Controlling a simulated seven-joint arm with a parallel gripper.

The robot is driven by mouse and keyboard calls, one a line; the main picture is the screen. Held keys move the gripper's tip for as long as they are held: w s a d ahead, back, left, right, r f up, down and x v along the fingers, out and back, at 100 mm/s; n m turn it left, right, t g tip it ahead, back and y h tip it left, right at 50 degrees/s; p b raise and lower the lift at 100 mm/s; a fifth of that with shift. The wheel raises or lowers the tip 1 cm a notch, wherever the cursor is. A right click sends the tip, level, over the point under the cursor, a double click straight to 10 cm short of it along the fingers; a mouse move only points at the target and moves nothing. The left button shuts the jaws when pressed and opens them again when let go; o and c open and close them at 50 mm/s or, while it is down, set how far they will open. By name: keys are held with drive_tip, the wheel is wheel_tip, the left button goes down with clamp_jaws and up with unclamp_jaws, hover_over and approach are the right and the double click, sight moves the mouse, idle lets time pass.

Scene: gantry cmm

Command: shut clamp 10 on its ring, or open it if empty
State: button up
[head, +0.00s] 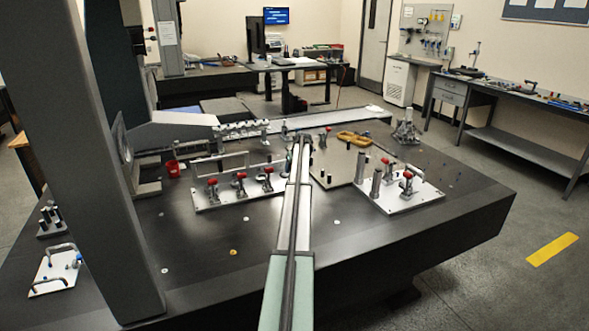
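Several red-handled clamps stand on the black table (300,245). No number is legible, so I cannot tell which is clamp 10. Three clamps stand in a row on the left white plate (235,200): a left one (213,184), a middle one (241,178) and a right one (267,172). Another clamp (407,177) stands on the right white plate (425,196), with a red handle just behind it. Whether any clamp holds a ring is too small to see. My gripper (303,140) is at the far end of my arm, between the two plates; its fingers are too small to read.
Grey cylinders (361,166) stand near the right plate. A yellow part (353,138) lies behind them. A large grey gantry column (90,150) blocks the left side. The front of the table is mostly clear.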

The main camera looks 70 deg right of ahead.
drive_tip(key=shift+o, duration=0.4)
drive_tip(key=shift+r, duration=0.1)
drive_tip(key=v, duration=1.3)
drive_tip(key=shift+s+a+r, duration=0.15)
drive_tip(key=shift+r, duration=0.1)
